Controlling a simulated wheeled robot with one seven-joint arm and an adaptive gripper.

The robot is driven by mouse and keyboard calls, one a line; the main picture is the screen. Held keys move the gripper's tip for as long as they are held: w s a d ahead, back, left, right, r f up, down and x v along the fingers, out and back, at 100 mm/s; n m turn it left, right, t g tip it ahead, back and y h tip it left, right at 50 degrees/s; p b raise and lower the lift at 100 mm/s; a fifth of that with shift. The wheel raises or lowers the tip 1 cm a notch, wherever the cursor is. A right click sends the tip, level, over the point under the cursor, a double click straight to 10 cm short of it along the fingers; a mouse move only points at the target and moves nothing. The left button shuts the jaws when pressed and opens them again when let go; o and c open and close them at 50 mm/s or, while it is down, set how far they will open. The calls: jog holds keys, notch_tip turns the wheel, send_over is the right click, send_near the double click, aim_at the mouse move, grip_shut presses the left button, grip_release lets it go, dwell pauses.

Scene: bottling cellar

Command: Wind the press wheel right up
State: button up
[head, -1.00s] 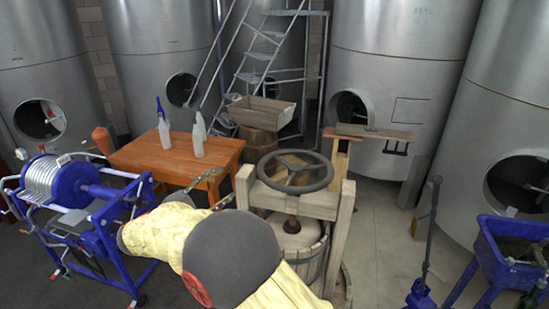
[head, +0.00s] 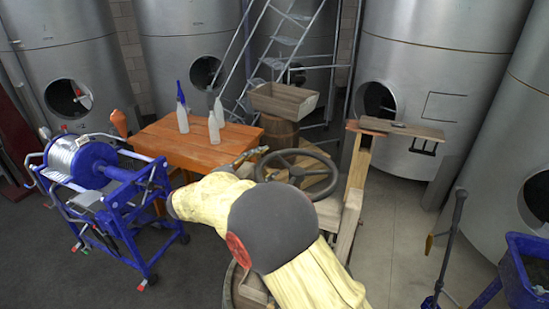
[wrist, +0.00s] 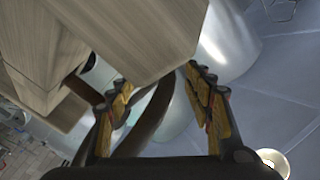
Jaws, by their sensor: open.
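The press wheel (head: 330,176) is a dark spoked handwheel lying flat on top of the wooden press, whose frame (head: 352,200) shows to its right. My arm covers the wheel's near left part and much of the press. My gripper (head: 252,156) is at the far left edge of the wheel rim in the head view. In the wrist view my gripper (wrist: 160,82) has its two fingers spread apart. A dark brown curved bar (wrist: 152,122), which looks like the wheel rim, runs between them. I cannot tell whether either finger touches it.
A pale wooden beam (wrist: 150,35) sits close to the fingertips. A blue reel machine (head: 100,175) stands left of my arm. An orange table (head: 190,150) with bottles (head: 214,122) is behind. Open floor (head: 400,220) lies right.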

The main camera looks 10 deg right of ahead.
jog(key=shift+x, duration=1.7)
jog(key=shift+c, duration=0.4)
